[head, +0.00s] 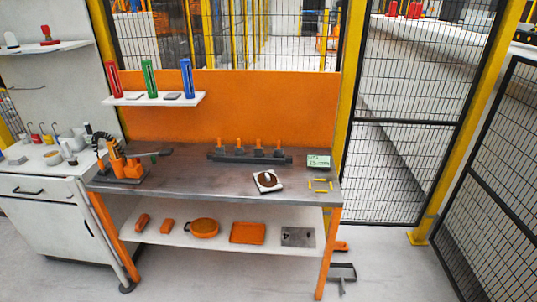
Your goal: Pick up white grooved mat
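A small white square mat (262,190) lies on the dark grey top of the orange-framed workbench, right of the middle. A round brown piece (272,183) with a small white piece on it covers much of the mat. Any grooves are too small to make out. Neither of my grippers is in view.
Yellow strips (320,185) and a green-topped box (318,161) are right of the mat. A dark rack (245,156) with orange pegs stands behind it. An orange tool stand (122,168) is at the bench's left. The bench's front middle is clear.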

